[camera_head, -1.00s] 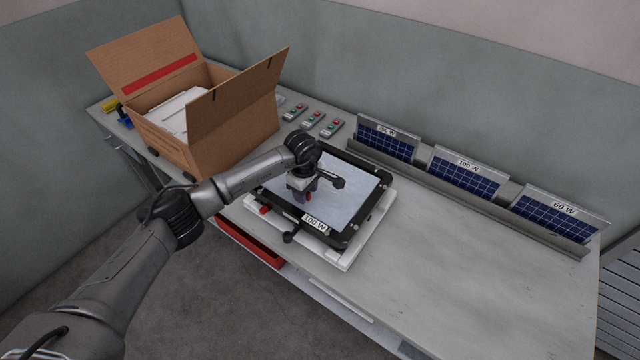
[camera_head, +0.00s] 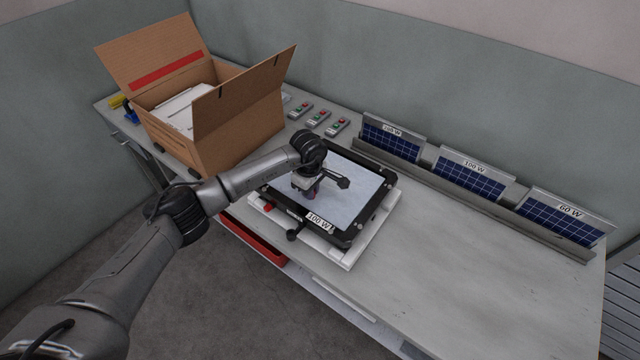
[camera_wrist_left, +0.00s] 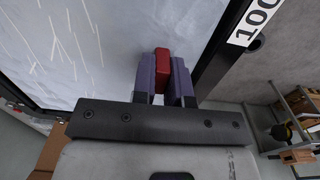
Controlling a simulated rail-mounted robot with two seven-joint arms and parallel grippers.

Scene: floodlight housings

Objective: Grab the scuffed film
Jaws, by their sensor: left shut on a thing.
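The scuffed film (camera_head: 352,183) is a pale sheet over the face of the black-framed floodlight housing (camera_head: 371,222), which carries a 100 W label. White scratch marks show on the film in the left wrist view (camera_wrist_left: 62,45). My left gripper (camera_head: 312,194) is over the film's near left part, pointing down at it. In the left wrist view its purple fingers (camera_wrist_left: 162,75) are shut on a small red tab (camera_wrist_left: 162,70), which seems to belong to the film. Whether the film is lifted at the tab cannot be told. My right gripper is not in view.
The housing rests on a white base (camera_head: 350,262). An open cardboard box (camera_head: 240,125) with white pieces inside stands to the left. Three small button boxes (camera_head: 318,119) lie behind. Labelled panels (camera_head: 475,175) stand in a rail at the back right. The table's right front is clear.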

